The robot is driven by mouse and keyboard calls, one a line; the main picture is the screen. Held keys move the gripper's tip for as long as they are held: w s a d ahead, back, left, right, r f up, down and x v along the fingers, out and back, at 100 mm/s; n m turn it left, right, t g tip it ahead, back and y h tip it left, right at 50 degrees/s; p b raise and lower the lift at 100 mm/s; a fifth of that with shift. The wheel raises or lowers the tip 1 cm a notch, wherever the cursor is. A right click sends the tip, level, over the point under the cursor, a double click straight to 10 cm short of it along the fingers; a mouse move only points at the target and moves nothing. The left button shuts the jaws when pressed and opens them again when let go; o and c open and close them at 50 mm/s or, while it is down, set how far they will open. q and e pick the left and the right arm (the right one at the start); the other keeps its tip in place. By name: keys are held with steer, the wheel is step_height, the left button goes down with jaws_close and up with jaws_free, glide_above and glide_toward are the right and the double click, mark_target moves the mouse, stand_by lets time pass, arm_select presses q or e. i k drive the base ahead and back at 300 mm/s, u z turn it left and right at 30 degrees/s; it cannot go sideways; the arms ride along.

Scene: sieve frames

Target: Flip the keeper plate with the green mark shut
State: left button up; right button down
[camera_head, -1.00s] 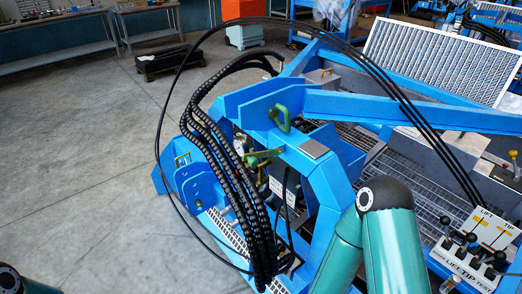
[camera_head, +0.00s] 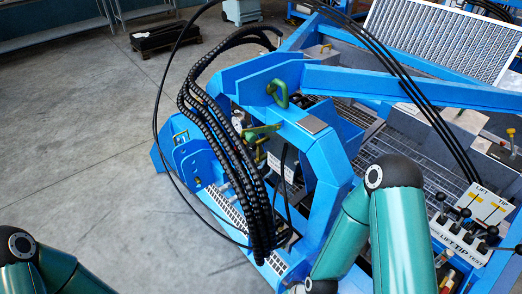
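I cannot make out for certain which part is the keeper plate with the green mark. A green handle-like loop (camera_head: 278,94) sits on the blue sieve frame (camera_head: 325,165) near its top. Below it a green lever-like piece (camera_head: 262,132) sticks out beside the black hoses.
Thick black hoses (camera_head: 225,150) arch over the frame's left part and hide some of it. A lever box marked LIFT and TIP (camera_head: 468,228) stands at the right. A mesh panel (camera_head: 440,38) leans at the back. The floor (camera_head: 90,140) at left is clear.

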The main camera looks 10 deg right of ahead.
mark_target(250, 134)
steer(key=u, duration=2.4)
steer(key=i, duration=0.1)
steer(key=z, duration=3.7)
steer(key=k, duration=0.8)
steer(key=u, duration=2.4)
steer(key=k, duration=0.1)
steer(key=z, duration=0.95)
steer(key=i, duration=1)
steer(key=z, duration=0.05)
